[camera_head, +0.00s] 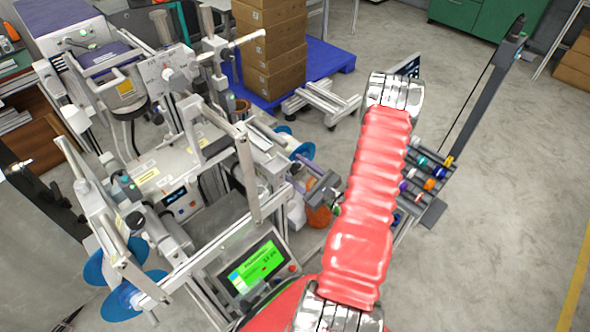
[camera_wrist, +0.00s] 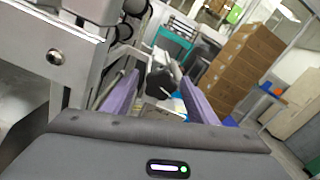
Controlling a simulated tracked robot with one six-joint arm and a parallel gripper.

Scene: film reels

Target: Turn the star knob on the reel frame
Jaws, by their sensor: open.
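My gripper (camera_head: 308,176) is beside the right end of the reel frame (camera_head: 250,190) in the head view, partly behind my red arm. In the wrist view my gripper (camera_wrist: 158,78) shows two purple fingers spread apart. A dark lobed knob, which looks like the star knob (camera_wrist: 163,83), shows between the fingers, with pale metal parts behind it. I see clear space between the knob and each finger; how far ahead of the tips it lies I cannot tell. I cannot make out the knob in the head view.
A metal plate with a bolt (camera_wrist: 54,57) stands close at left in the wrist view. A green-lit screen (camera_head: 256,267) sits low on the machine. Stacked boxes (camera_head: 270,45) stand on a blue pallet (camera_head: 322,58) behind. The floor at right is mostly clear.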

